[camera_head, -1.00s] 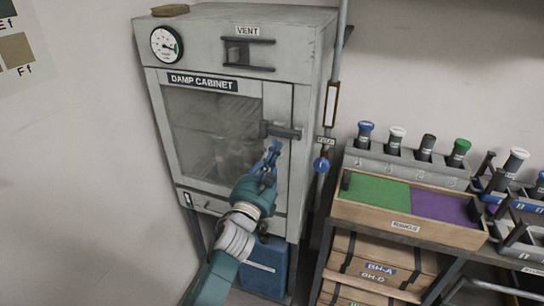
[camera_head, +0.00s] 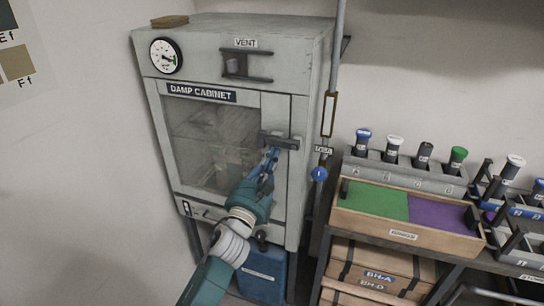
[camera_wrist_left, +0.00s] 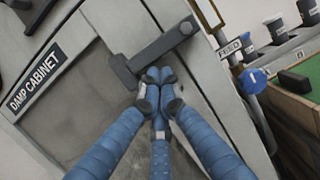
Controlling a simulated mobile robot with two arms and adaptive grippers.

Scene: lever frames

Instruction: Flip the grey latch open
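The grey latch (camera_head: 280,141) is a dark bar lying roughly horizontal on the right part of the damp cabinet door (camera_head: 274,185). In the left wrist view the latch (camera_wrist_left: 160,48) runs diagonally, with a block at its left end. My left gripper (camera_head: 272,154) is just below the latch. In the left wrist view its blue fingers (camera_wrist_left: 159,77) have their tips together at the lower edge of the bar, not around it. I cannot tell whether they touch it. The door looks closed. My right gripper is not in view.
A vertical pipe with a blue round knob (camera_head: 319,174) runs right of the cabinet. A bench on the right holds a wooden tray (camera_head: 400,233) and a rack of capped bottles (camera_head: 410,170).

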